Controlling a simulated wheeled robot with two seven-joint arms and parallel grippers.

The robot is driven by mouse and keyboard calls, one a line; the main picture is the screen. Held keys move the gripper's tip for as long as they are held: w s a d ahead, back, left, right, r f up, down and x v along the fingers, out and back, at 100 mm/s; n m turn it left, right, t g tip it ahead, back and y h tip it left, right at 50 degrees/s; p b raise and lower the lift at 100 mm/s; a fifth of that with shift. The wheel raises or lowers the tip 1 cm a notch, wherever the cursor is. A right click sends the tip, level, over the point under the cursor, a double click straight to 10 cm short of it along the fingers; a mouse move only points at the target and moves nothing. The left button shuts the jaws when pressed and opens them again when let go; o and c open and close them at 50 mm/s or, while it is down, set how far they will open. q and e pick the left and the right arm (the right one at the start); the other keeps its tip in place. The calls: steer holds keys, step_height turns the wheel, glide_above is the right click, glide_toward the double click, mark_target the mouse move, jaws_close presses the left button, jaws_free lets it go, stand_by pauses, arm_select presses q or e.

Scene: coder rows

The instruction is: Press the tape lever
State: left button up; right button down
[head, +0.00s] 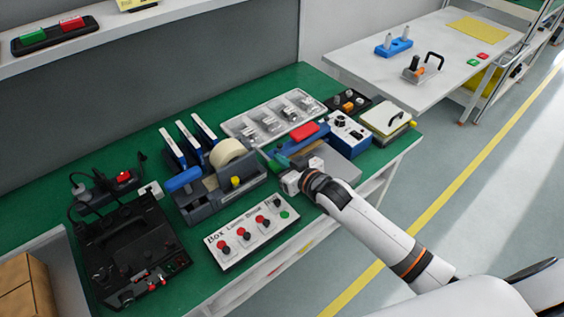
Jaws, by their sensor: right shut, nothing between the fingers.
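The tape dispenser (245,184) is a dark grey unit on the green bench, left of the picture's middle. It carries a cream tape roll (227,152) and a yellow knob. A blue lever (183,180) sticks out at its left end. My right gripper (287,178) is just right of the dispenser, above the bench's front part, apart from the blue lever. It is shut, with nothing seen in it; its fingertips are small and hard to make out. My left gripper is not in view.
A white box with red buttons and one green button (252,232) lies in front of the dispenser. A black machine (130,250) stands at left. Behind are blue-handled upright tools (187,140) and a clear tray (275,117). A blue-and-white device (348,133) stands right.

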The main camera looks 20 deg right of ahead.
steer(key=shift+f, duration=0.45)
steer(key=shift+f, duration=0.1)
steer(key=f, duration=0.3)
steer(key=shift+s+d+f+b, duration=0.1)
steer(key=shift+s+f+b, duration=0.15)
steer(key=shift+b, duration=0.15)
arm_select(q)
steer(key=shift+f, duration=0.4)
arm_select(e)
steer(key=shift+r, duration=0.1)
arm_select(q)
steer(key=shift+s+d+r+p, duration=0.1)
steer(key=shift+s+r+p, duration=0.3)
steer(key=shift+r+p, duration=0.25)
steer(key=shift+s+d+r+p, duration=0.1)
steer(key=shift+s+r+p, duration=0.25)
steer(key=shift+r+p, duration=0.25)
arm_select(e)
steer(key=v, duration=1.1)
steer(key=shift+s+r, duration=0.25)
steer(key=shift+r, duration=0.1)
